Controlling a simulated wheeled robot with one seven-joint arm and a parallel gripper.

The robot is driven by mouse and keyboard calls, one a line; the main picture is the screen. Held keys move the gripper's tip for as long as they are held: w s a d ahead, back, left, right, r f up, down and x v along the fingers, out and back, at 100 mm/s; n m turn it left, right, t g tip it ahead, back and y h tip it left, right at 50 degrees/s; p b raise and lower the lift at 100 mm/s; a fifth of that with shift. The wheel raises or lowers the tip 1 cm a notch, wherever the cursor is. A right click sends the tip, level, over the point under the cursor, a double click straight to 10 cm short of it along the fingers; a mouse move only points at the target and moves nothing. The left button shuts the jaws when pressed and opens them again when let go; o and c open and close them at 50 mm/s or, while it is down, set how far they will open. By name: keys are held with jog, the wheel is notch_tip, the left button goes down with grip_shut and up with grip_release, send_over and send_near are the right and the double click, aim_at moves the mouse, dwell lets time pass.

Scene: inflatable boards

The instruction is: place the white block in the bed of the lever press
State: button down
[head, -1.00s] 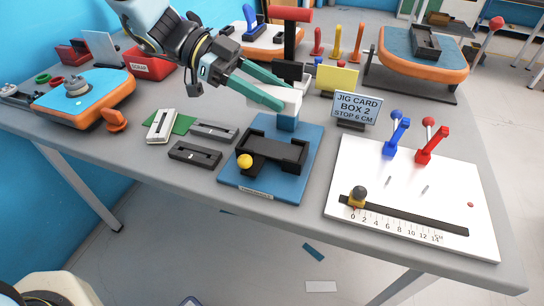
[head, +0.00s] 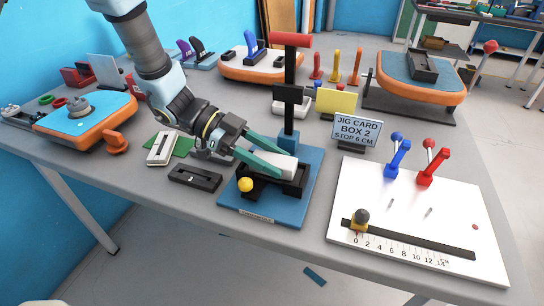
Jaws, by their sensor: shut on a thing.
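The lever press is a blue base (head: 299,208) with a black post, a red-topped handle (head: 291,40) and a black bed (head: 297,186). A yellow ball (head: 245,184) sits at the bed's left front. My gripper (head: 282,167) reaches in from the left with green fingers shut on the white block (head: 277,163). The block is at the bed, between its black walls. I cannot tell whether it touches the bed floor. The fingers hide part of the block and the bed.
A white board (head: 420,215) with blue and red levers and a scale stands to the right. The jig card (head: 356,131) reads "BOX 2 STOP 6 CM".

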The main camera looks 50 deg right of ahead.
jog(key=shift+c, duration=1.7)
grip_release()
jog(key=shift+f, duration=0.1)
jog(key=shift+w+r, duration=0.15)
jog(key=shift+r, duration=0.05)
jog(key=b+v, duration=0.2)
jog(key=v, duration=0.9)
jog(key=shift+w+a+r, duration=0.15)
jog(key=shift+w+r, duration=0.05)
jog(key=shift+w, duration=0.1)
